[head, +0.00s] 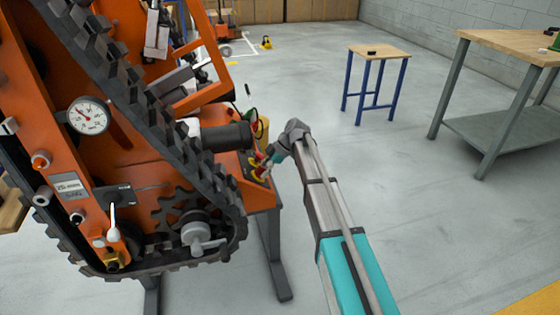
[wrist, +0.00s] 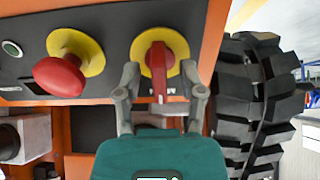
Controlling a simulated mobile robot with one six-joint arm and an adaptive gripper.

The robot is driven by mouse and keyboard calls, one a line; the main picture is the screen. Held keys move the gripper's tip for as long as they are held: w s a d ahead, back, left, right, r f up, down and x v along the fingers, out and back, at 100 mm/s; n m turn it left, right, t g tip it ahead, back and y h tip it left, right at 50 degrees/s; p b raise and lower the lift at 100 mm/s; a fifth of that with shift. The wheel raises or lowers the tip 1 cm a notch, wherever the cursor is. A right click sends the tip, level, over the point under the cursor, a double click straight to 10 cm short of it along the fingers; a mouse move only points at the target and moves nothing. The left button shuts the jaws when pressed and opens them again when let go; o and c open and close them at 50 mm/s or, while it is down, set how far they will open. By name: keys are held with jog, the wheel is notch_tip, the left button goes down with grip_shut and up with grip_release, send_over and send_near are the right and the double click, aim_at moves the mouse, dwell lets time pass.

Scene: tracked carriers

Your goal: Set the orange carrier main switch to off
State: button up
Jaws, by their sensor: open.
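The orange carrier (head: 130,165) stands at the left in the head view, with a dark control panel (wrist: 115,25) on its end. The main switch (wrist: 159,62) is a red handle on a yellow round plate. Its bar points down in the wrist view. My gripper (wrist: 160,76) is open, with one finger on each side of the red handle. Small gaps seem to show between fingers and handle; contact cannot be told. In the head view my gripper (head: 269,160) is at the panel, which is small and partly covered there.
A red mushroom button (wrist: 60,75) on a yellow plate sits just left of the switch. A black rubber track (wrist: 255,95) stands close on the right. A small blue-legged table (head: 378,52) and a workbench (head: 515,40) stand apart. The floor between is clear.

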jog(key=shift+m, duration=0.4)
jog(key=m, duration=1.7)
jog(key=p+v, duration=1.1)
jog(key=v, duration=0.3)
jog(key=s+d+r+h+p, duration=0.1)
jog(key=s+d+r+p, duration=0.2)
jog(key=s+r+p, duration=0.1)
jog(key=s+d+r+m+t+h+p, duration=0.1)
jog(key=s+d+r+h+p, duration=0.1)
jog(key=s+r+p, duration=0.2)
jog(key=s+d+r+m+h+p, duration=0.1)
jog(key=s+d+r+p, duration=0.2)
jog(key=s+p, duration=0.4)
jog(key=shift+s+d+r+h+p, duration=0.35)
jog(key=shift+s+r, duration=0.25)
jog(key=shift+s, duration=0.65)
